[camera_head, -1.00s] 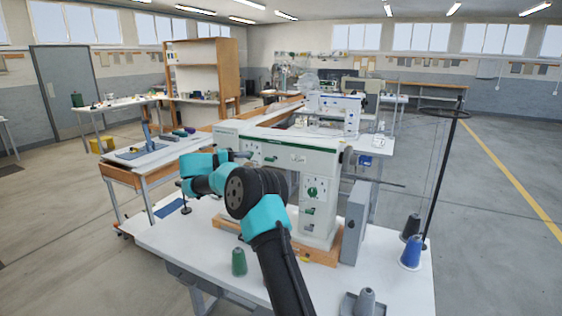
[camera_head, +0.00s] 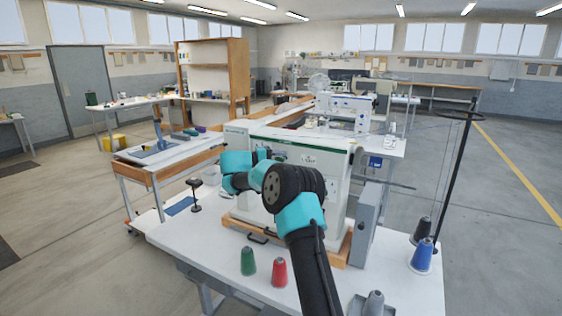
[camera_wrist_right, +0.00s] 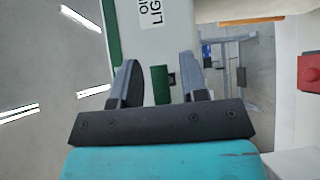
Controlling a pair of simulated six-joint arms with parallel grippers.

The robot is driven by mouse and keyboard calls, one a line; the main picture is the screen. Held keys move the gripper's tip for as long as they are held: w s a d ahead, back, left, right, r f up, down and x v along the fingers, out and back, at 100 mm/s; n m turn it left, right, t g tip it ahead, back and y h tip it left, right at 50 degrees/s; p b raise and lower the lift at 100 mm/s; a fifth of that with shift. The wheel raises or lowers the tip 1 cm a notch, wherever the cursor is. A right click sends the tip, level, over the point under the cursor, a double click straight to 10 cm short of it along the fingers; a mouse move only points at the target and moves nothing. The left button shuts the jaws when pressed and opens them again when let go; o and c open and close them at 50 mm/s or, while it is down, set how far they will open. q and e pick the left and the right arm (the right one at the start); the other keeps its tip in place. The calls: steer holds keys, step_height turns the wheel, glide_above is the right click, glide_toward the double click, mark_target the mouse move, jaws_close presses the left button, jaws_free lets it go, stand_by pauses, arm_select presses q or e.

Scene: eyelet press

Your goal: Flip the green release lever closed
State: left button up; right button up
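The white and green machine (camera_head: 335,175) stands on the table in the head view. In the wrist view a small dark green block (camera_wrist_right: 161,84), which looks like the release lever, shows between my right fingers with a gap on each side. My right gripper (camera_wrist_right: 159,64) is open, its two grey fingers pointing at the machine's white body (camera_wrist_right: 165,30). In the head view my right gripper (camera_head: 265,154) is small and dark at the machine's upper left front, and my arm covers much of the machine. I cannot tell whether the fingers touch the lever. My left gripper is not in view.
A green cone (camera_head: 248,262) and a red cone (camera_head: 279,272) stand on the white table (camera_head: 190,240) in front of the machine. A blue cone (camera_head: 422,256) and a thread stand (camera_head: 455,170) are at the right. A grey box (camera_head: 368,222) sits beside the machine.

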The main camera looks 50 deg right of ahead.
jaws_close()
steer(key=shift+r, duration=0.15)
steer(key=shift+r+n+y, duration=0.15)
steer(key=shift+n+y, duration=0.35)
steer(key=shift+o, duration=0.3)
jaws_free()
steer(key=v, duration=1.7)
steer(key=shift+a, duration=0.2)
